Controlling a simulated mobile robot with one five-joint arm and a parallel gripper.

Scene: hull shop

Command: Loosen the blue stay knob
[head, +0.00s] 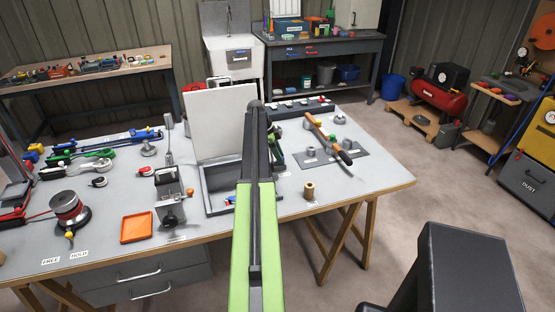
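A grey case (217,211) stands open on the workbench, with its pale lid (221,125) raised upright at the back. A small blue item (231,199) shows at the case's front right, partly behind my arm; I cannot tell whether it is the blue stay knob. No stay or knob can be made out clearly on the lid. My green and dark arm rises through the middle of the view and covers the right side of the case and lid. My gripper cannot be made out; the arm hides that area.
The workbench (110,232) also holds an orange tray (137,227), a clamp-like fixture (170,200), a cable reel (68,212), a brass cylinder (309,190) and a grey plate with an orange-handled tool (328,140). Bare tabletop lies front right. Open floor (420,200) lies right of the bench.

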